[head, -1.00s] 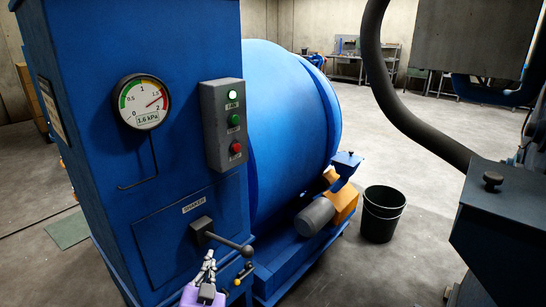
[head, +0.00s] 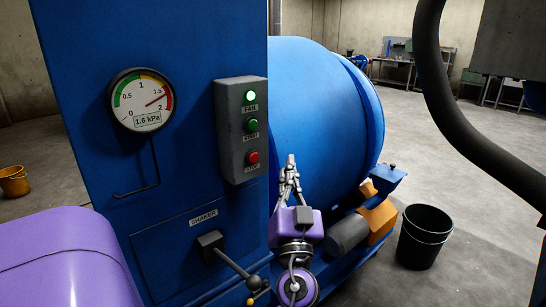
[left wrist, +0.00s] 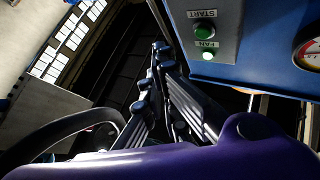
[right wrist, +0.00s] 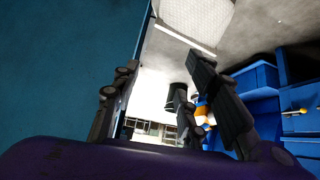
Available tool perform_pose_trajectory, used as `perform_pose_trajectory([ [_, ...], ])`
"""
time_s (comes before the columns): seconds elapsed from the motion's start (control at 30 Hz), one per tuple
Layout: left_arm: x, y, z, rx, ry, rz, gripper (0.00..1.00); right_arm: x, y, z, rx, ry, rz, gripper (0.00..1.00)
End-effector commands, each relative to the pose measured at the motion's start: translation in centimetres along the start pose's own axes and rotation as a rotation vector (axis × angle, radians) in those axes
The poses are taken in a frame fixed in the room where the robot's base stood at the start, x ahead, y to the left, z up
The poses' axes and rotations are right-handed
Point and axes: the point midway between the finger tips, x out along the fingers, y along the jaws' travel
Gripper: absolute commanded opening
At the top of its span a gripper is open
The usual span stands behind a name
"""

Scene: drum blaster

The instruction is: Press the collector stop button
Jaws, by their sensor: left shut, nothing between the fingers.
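The grey control box (head: 241,130) on the blue cabinet carries a lit FAN lamp (head: 250,96), a green START button (head: 251,125) and, lowest, the red STOP button (head: 252,157). My left gripper (head: 289,160) is shut and empty, pointing up just right of the box's lower end, apart from the STOP button in the picture. In the left wrist view the box (left wrist: 212,40) shows upside down with the START button (left wrist: 205,32) and lamp; the STOP button is out of frame. My right gripper (right wrist: 162,64) shows open and empty in its wrist view only.
The blue cabinet (head: 190,50) bears a pressure gauge (head: 142,99) reading 1.6 kPa and a shaker lever (head: 230,262) below the box. A blue drum (head: 320,110) stands behind my left gripper. A black bucket (head: 424,235) stands on the floor at right.

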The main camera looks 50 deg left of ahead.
Motion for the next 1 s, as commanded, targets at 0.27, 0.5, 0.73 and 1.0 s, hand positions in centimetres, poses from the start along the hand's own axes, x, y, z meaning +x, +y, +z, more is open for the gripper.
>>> perform_pose_trajectory([
  [0.27,0.0,0.1,0.0,-0.015,-0.001,0.002,0.0,-0.2,0.3,0.6,-0.003,-0.012,0.004,0.4],
  [0.5,0.5,-0.2,0.2,-0.013,0.0,0.003,0.0,-0.4,0.3,0.1,-0.001,-0.005,0.004,0.4],
  [0.73,2.7,-1.8,1.4,-0.014,0.002,0.0,0.0,-1.1,0.3,-1.9,0.004,0.023,0.004,0.4],
  [1.0,4.9,-3.4,3.8,-0.013,0.0,0.002,0.0,-1.4,0.3,-2.3,0.009,0.028,0.004,0.4],
])
